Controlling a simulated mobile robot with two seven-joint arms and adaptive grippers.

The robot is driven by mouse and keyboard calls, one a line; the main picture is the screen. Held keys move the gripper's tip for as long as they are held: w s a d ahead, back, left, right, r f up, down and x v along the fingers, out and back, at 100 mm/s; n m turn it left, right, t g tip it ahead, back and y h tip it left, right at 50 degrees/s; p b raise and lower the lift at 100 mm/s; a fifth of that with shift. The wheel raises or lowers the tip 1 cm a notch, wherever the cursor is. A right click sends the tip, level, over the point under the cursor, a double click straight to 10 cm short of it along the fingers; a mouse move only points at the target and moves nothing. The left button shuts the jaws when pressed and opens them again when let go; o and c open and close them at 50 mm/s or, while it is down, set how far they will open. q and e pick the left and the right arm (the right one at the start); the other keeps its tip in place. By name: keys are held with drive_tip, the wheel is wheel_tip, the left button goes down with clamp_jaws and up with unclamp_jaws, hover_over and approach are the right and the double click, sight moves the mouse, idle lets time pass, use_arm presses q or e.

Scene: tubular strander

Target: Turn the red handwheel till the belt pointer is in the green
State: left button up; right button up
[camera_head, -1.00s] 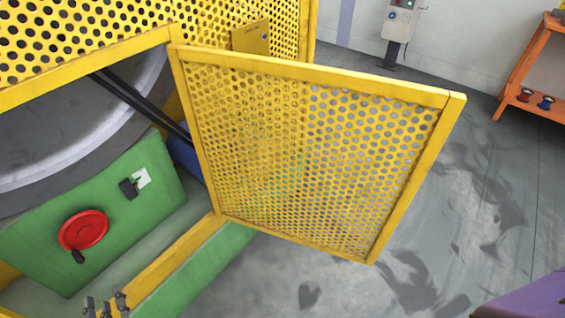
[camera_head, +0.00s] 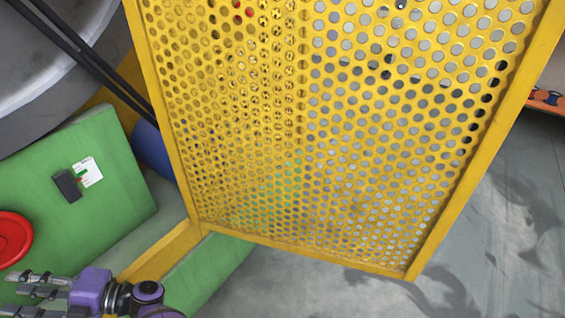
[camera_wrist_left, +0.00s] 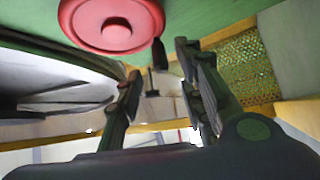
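The red handwheel (camera_head: 12,238) sits on the green machine panel (camera_head: 110,215) and is cut by the left edge of the head view. It also shows at the top of the left wrist view (camera_wrist_left: 112,24), with its dark handle (camera_wrist_left: 158,53) hanging near the fingers. A white scale plate (camera_head: 90,171) with a green mark and a small red pointer is beside a black block (camera_head: 67,186); the exact reading is too small to tell. My left gripper (camera_head: 28,284) is just below the wheel. Its fingers (camera_wrist_left: 160,88) are apart and empty. My right gripper is out of view.
An open yellow perforated guard door (camera_head: 330,130) fills the middle and right of the head view. Dark belts (camera_head: 85,55) run behind the panel. A yellow frame rail (camera_head: 160,250) lies below it. Grey floor (camera_head: 510,240) is clear at right.

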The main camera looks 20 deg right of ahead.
use_arm(q)
drive_tip(key=b+x, duration=0.1)
drive_tip(key=x, duration=0.6)
drive_tip(key=shift+w+a+r, duration=0.1)
drive_tip(key=shift+a, duration=0.15)
drive_tip(key=c, duration=0.8)
drive_tip(key=shift+w+r, duration=0.1)
clamp_jaws()
